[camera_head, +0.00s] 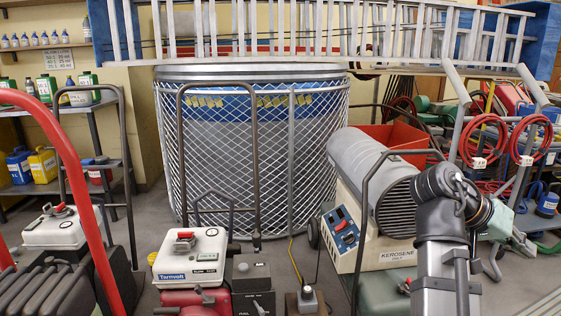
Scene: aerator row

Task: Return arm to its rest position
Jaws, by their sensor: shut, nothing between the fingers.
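My arm stands at the lower right of the head view, with a grey link rising from the bottom edge to a dark, bent joint. The arm is in front of the kerosene heater (375,180) and overlaps its right side. No object is seen held by the arm.
Red-and-white engine units (190,255) stand close in front. A red curved bar (75,165) crosses the left. A large mesh cage (215,150) stands behind, under a ladder (330,30). Red coiled hoses (484,140) hang at right; some floor (515,275) shows lower right.

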